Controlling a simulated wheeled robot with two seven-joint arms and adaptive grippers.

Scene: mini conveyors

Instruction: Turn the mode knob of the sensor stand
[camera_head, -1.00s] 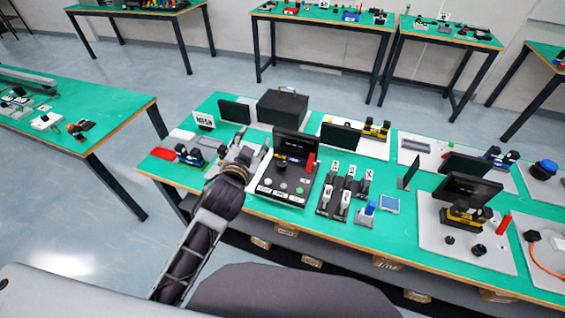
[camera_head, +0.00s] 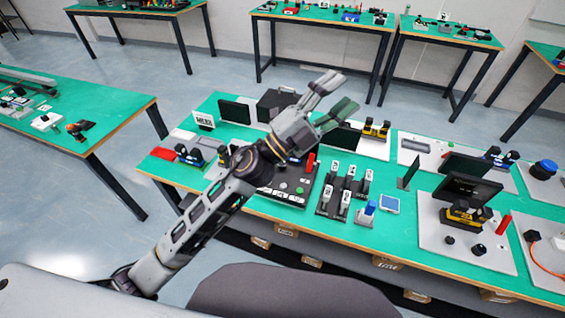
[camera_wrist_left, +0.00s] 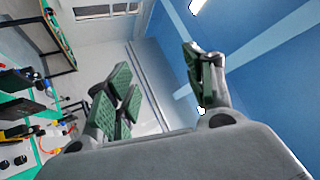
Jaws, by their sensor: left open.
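My left gripper (camera_head: 335,98) is raised above the middle of the green workbench, open and empty, with its fingers pointing up and to the right. Its spread green-padded fingers also show in the left wrist view (camera_wrist_left: 160,88). On a pale board (camera_head: 438,262) at the right stand a dark screen (camera_head: 468,188), a yellow-and-black device (camera_head: 466,217), a red cylinder (camera_head: 503,225) and two black knobs, one (camera_head: 448,239) smaller than the other (camera_head: 479,250). The gripper is far to their left. I cannot tell which item is the sensor stand or the mode knob. My right gripper is not seen.
Below my left forearm lies a black control panel (camera_head: 283,195), partly hidden. A rack of switches (camera_head: 342,190) and a blue-topped piece (camera_head: 366,212) stand to its right. Another board with a yellow device (camera_head: 375,130) is behind. Boxes (camera_head: 387,263) lie under the bench.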

